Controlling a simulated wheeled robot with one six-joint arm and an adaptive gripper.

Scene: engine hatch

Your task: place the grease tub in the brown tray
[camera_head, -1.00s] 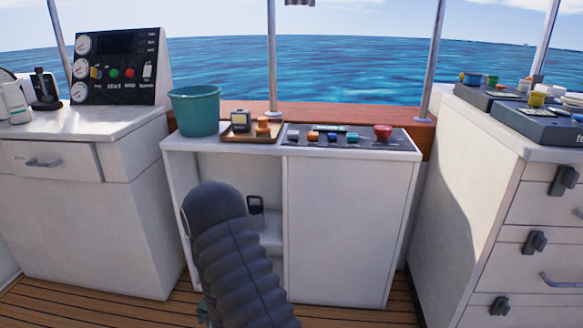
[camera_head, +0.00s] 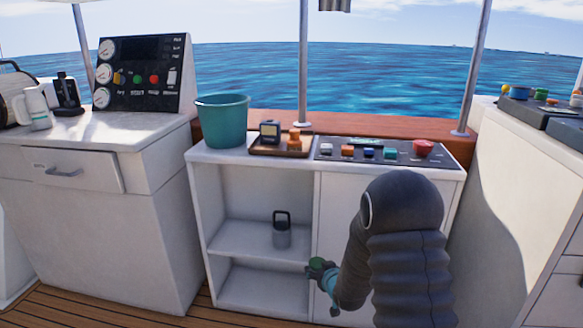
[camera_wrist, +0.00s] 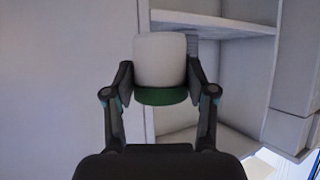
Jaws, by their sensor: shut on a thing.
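My gripper (camera_wrist: 160,85) is shut on the grease tub (camera_wrist: 159,58), a white tub with a green band or lid, held between both fingers in the wrist view. In the head view only the tub's green part (camera_head: 317,264) shows clearly, low in front of the cabinet. My gripper (camera_head: 324,276) is beside it, partly hidden by my arm. The brown tray (camera_head: 272,152) lies on top of the white cabinet, above and left of the gripper. It holds a small dark device (camera_head: 270,131) and an orange item (camera_head: 295,140).
A teal bucket (camera_head: 222,122) stands left of the tray, and a dark control panel (camera_head: 370,151) lies to its right. The open cabinet shelf (camera_head: 245,236) holds a grey handled canister (camera_head: 282,233). The cabinet's top edge lies between gripper height and tray.

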